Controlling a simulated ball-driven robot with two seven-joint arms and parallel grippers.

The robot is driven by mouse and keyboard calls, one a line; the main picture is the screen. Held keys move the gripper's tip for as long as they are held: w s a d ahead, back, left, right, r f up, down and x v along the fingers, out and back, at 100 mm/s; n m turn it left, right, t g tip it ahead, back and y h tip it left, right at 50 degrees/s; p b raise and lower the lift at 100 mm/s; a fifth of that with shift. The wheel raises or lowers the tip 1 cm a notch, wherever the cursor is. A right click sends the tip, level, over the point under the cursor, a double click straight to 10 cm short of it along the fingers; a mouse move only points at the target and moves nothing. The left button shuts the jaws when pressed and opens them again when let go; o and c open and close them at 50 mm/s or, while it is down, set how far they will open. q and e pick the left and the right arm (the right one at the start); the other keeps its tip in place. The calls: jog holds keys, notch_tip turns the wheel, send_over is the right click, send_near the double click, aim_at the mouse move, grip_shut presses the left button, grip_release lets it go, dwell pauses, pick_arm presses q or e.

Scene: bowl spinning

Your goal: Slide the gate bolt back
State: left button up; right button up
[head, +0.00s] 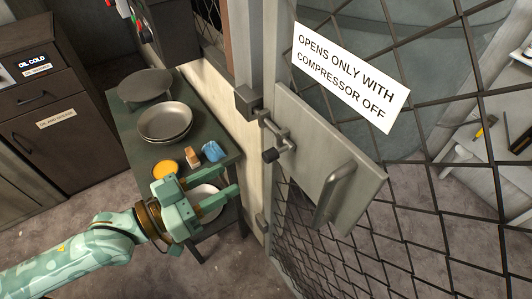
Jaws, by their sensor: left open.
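The gate bolt (279,133) is a short grey metal bar on the left edge of the gate's plate (318,140). A dark knob (270,155) hangs from it at the lower left. The bolt's upper end points toward a dark block (247,101) on the gate post; I cannot tell whether it enters the block. My left gripper (231,181), pale green, is open and empty. It is left of and below the knob in the picture, apart from it, with fingers pointing right. My right gripper is not in view.
The mesh gate carries a grey handle (335,193) and a white sign (351,75). A cabinet (62,150) stands at far left.

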aim_at(265, 159)
pick_arm(q)
jog(key=x, duration=1.1)
jog(key=shift+w, duration=0.1)
grip_shut()
jog(key=s+d+p, duration=0.4)
jog(key=s+p, duration=0.1)
jog(key=s, duration=0.1)
jog(key=shift+s+d+p, duration=0.2)
jog(key=shift+d+p, duration=0.1)
